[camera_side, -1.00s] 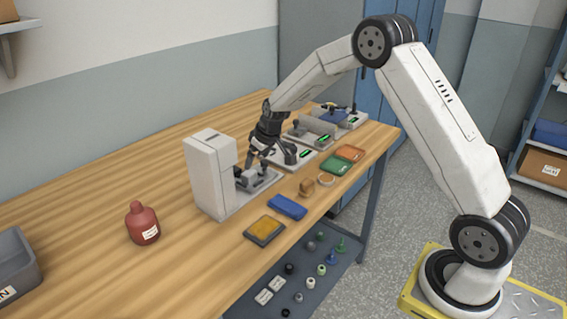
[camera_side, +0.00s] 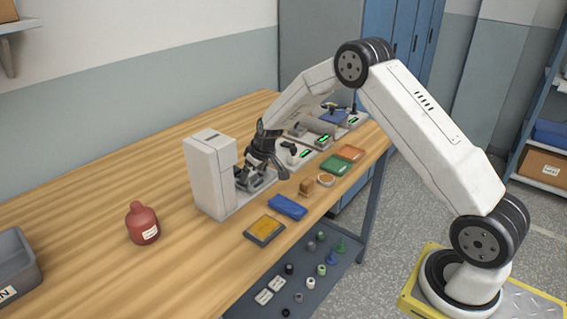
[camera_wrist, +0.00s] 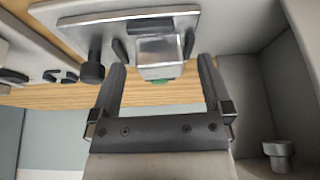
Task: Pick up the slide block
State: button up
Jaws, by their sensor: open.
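The slide block, a silver square block (camera_wrist: 162,50), sits on a pale plate (camera_wrist: 70,38) in the wrist view. My gripper (camera_wrist: 162,62) is open, with one dark finger to the left of the block and one to the right. A gap shows on each side, so neither finger visibly touches it; I cannot tell the depth between them. In the side view my gripper (camera_side: 262,180) is low over the base of the white upright machine (camera_side: 208,175). The block is hard to make out there, largely hidden by the gripper.
A dark knob (camera_wrist: 92,70) stands beside the block. In front lie a blue cloth (camera_side: 288,207), a yellow-topped pad (camera_side: 265,230) and a brown block (camera_side: 306,186). A red bottle (camera_side: 142,223) stands left of the machine. More fixtures (camera_side: 298,152) stand behind.

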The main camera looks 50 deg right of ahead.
jog(key=shift+w+f, duration=0.15)
jog(key=shift+f, duration=0.15)
grip_shut()
dwell(0.5)
jog(key=shift+r, duration=0.15)
jog(key=shift+r, duration=1.5)
jog(key=s+a+r, duration=0.2)
jog(key=s+r, duration=0.7)
jog(key=s, duration=0.5)
jog(key=shift+r, duration=0.35)
